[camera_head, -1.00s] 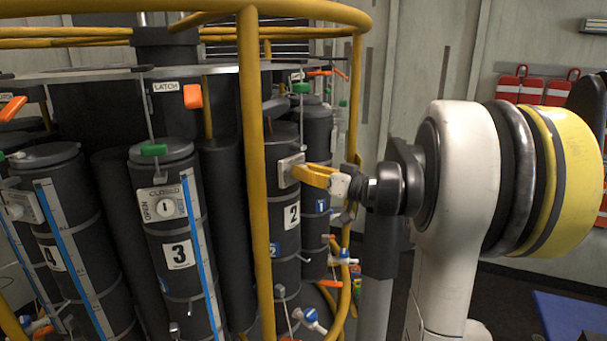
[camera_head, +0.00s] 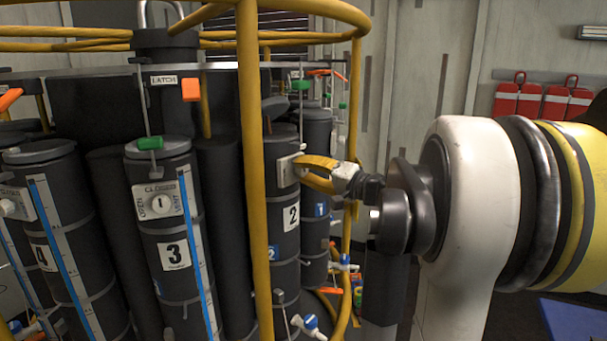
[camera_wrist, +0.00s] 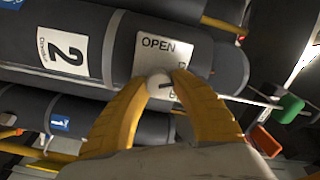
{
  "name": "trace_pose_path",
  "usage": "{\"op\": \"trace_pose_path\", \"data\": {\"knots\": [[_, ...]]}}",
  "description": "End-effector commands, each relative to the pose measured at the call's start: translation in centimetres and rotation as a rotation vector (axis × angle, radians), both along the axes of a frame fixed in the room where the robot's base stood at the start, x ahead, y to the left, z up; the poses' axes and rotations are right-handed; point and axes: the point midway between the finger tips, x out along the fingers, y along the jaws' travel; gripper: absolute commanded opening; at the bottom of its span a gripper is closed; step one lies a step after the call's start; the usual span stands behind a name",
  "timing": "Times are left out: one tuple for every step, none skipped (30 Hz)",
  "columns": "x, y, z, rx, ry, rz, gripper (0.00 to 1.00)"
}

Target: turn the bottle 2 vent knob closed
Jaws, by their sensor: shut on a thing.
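Bottle 2 (camera_head: 286,247) is a dark grey cylinder behind the yellow frame, marked with a white "2" label. It also shows in the wrist view (camera_wrist: 95,52), lying across the picture. Its vent plate (camera_wrist: 199,52) is pale and reads "OPEN"; the rest of its wording is hidden. The small white vent knob (camera_wrist: 160,86) sits on the plate with a dark mark on its right side. My gripper (camera_wrist: 165,92) has its yellow fingers shut on the knob. In the head view my gripper (camera_head: 305,170) reaches the plate from the right.
A yellow post (camera_head: 252,150) of the cage stands just left of bottle 2. Bottle 3 (camera_head: 172,235) is left of it, with its own vent plate. A green handle (camera_wrist: 288,108) and an orange handle (camera_wrist: 265,140) are right of my fingers in the wrist view.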

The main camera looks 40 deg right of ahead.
Motion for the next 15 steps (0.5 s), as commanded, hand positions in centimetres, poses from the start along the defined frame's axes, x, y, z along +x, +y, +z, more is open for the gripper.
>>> {"op": "trace_pose_path", "data": {"knots": [[0.03, -0.01, -0.04, 0.039, 0.004, -0.001, 0.0], [0.03, -0.03, -0.04, 0.066, 0.007, 0.0, 0.0], [0.02, -0.03, -0.04, 0.099, 0.012, 0.0, 0.0], [0.02, -0.03, -0.04, 0.125, 0.014, 0.0, 0.0], [0.02, -0.03, -0.05, 0.149, 0.017, 0.0, 0.0], [0.02, -0.02, -0.05, 0.18, 0.021, 0.0, 0.0], [0.02, -0.02, -0.05, 0.202, 0.024, 0.0, 0.0], [0.02, -0.03, -0.06, 0.221, 0.027, 0.0, 0.0], [0.02, -0.03, -0.06, 0.248, 0.03, 0.0, 0.0], [0.02, -0.03, -0.07, 0.267, 0.033, 0.0, 0.0], [0.02, -0.03, -0.07, 0.284, 0.035, 0.0, 0.0], [0.02, -0.03, -0.07, 0.307, 0.038, 0.0, 0.0], [0.02, -0.03, -0.07, 0.322, 0.04, 0.0, 0.0], [0.02, -0.03, -0.07, 0.335, 0.042, 0.0, 0.0], [0.02, -0.03, -0.07, 0.352, 0.044, 0.001, 0.0]]}}
